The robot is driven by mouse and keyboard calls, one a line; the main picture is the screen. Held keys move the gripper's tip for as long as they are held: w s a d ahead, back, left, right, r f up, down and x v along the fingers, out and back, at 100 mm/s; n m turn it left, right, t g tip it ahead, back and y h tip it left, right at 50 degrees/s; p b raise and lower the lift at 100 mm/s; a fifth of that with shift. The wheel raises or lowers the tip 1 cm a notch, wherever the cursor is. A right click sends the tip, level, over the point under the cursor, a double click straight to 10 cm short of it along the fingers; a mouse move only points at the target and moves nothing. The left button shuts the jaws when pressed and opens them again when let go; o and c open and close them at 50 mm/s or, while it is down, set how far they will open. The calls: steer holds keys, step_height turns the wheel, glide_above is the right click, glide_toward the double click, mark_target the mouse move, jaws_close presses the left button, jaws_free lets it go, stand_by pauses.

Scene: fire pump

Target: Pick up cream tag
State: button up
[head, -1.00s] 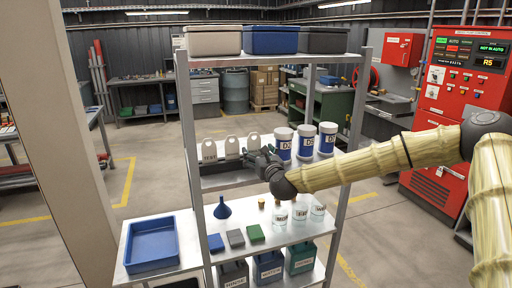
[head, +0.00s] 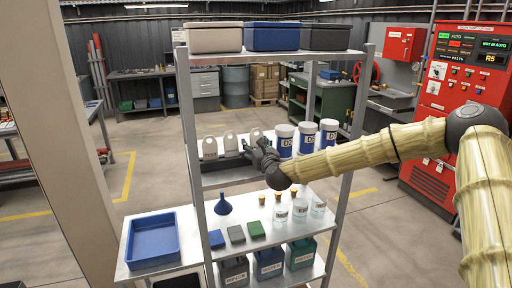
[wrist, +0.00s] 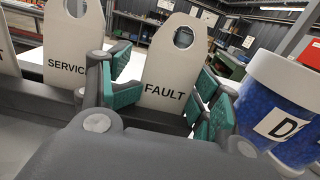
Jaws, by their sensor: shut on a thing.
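Three cream tags with round holes stand in a row on the middle shelf in the head view: a left one (head: 209,147), a middle one (head: 230,143) and a right one (head: 256,134). In the wrist view, the tag marked FAULT (wrist: 170,62) is between the green-padded fingers of my gripper (wrist: 163,98). The SERVICE tag (wrist: 72,40) stands to its left, outside the grip. In the head view my gripper (head: 253,151) is at the right tag and covers its lower part. I cannot tell whether its bottom edge touches its support.
White-and-blue jars (head: 285,140) stand close to the right of my gripper; one is large in the wrist view (wrist: 280,105). A blue tray (head: 153,256) stands at the left. Shelf posts (head: 344,170) flank the shelf.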

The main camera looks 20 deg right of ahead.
mark_target(258, 136)
steer(key=shift+w+r+b, duration=0.1)
steer(key=shift+r+b, duration=0.15)
steer(key=shift+b, duration=0.15)
step_height(258, 136, up, 2)
steer(key=shift+r+b, duration=0.2)
steer(key=shift+b, duration=0.7)
steer(key=shift+c, duration=0.4)
steer(key=s, duration=0.1)
steer(key=s+d+b, duration=0.1)
steer(key=shift+s+d+r, duration=0.15)
steer(key=shift+s+d, duration=0.15)
jaws_close()
steer(key=s+d+r+b, duration=0.1)
steer(key=s+d+b, duration=0.3)
steer(key=s+d, duration=0.3)
steer(key=s, duration=0.3)
steer(key=shift+s+d+r, duration=0.2)
steer(key=shift+s+r, duration=0.1)
steer(key=shift+s, duration=0.05)
